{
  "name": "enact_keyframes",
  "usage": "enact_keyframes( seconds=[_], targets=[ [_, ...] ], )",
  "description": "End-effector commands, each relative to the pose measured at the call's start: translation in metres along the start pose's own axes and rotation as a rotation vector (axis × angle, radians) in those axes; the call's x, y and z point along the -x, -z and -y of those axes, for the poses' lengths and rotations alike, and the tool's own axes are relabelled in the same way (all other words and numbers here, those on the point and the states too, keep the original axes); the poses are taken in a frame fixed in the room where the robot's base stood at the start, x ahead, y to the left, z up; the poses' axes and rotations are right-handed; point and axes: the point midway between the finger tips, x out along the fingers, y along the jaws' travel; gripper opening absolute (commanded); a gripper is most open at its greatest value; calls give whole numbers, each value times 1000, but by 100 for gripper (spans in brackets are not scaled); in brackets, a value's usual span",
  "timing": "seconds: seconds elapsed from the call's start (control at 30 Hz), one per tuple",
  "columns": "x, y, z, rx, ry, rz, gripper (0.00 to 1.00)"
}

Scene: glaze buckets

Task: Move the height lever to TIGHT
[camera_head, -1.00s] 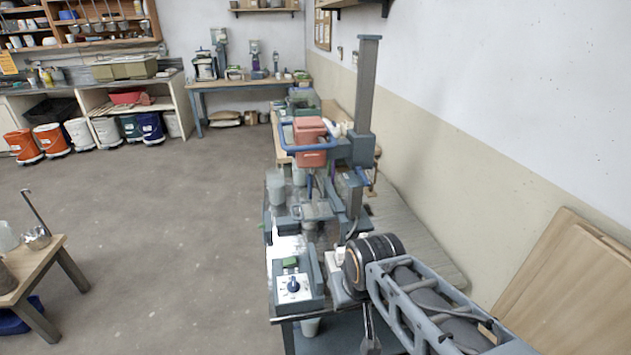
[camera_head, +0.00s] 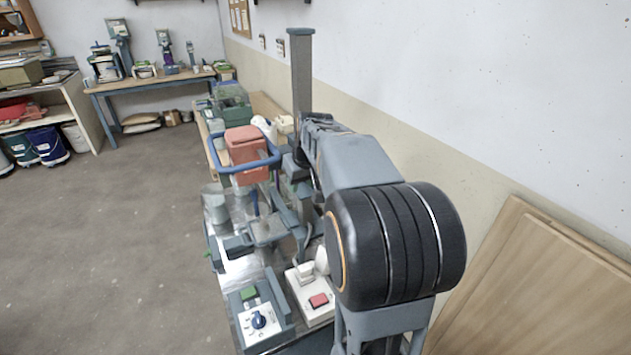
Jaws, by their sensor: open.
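The mixing stand has a tall grey column (camera_head: 302,75) at the back of the bench. I cannot single out the height lever or read a TIGHT mark; my arm covers the area around the column's lower part. My gripper's fingers do not show; the arm hides that spot.
A control box with a blue knob (camera_head: 259,320) and a white box with a red button (camera_head: 318,301) are at the bench's front. Wooden boards (camera_head: 540,290) lean on the right wall. The floor (camera_head: 100,250) to the left is clear.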

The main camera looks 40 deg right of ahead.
Motion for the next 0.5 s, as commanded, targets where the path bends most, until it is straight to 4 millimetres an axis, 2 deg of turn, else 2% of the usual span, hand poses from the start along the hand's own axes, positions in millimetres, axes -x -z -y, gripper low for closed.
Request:
enact_keyframes(
  seconds=[0.03,0.1,0.2,0.33,0.5],
  targets=[
    [0,15,-24,-17,-6,-3,43],
    [-1,28,-49,-24,-11,-11,43],
    [-3,40,-76,-28,-16,-21,43],
    [-9,48,-94,-30,-19,-28,43],
    [-32,50,-98,-28,-18,-28,43]
  ],
)
